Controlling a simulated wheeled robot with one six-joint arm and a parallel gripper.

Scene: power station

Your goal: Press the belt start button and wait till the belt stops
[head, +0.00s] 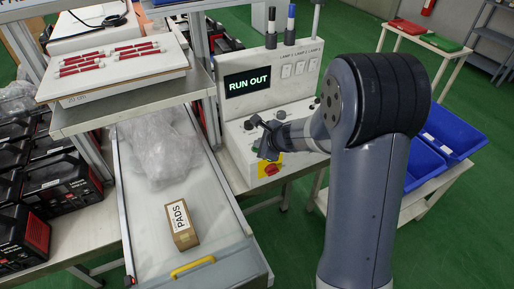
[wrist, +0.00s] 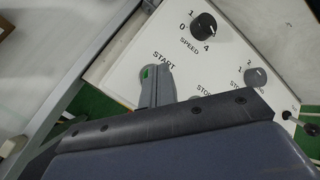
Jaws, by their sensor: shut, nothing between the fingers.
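The control panel (head: 245,116) stands right of the belt, with a screen (head: 247,82) reading "RUN OUT". My gripper (head: 266,140) is shut and empty at the panel's knobs and buttons. In the wrist view the fingertips (wrist: 156,80) are at the START label (wrist: 164,60). A small green patch, perhaps the start button (wrist: 147,72), shows beside the tip; the rest is hidden, and I cannot tell whether they touch. The belt (head: 150,212) carries a cardboard box marked PADS (head: 182,225) near its front end and clear plastic wrap (head: 160,150) farther back.
A red knob on a yellow plate (head: 270,170) sits low on the panel. A speed dial (wrist: 203,25) is near the fingers. A shelf with red-striped items (head: 108,57) overhangs the belt. Blue bins (head: 449,130) stand at right, black-and-red cases (head: 65,180) at left.

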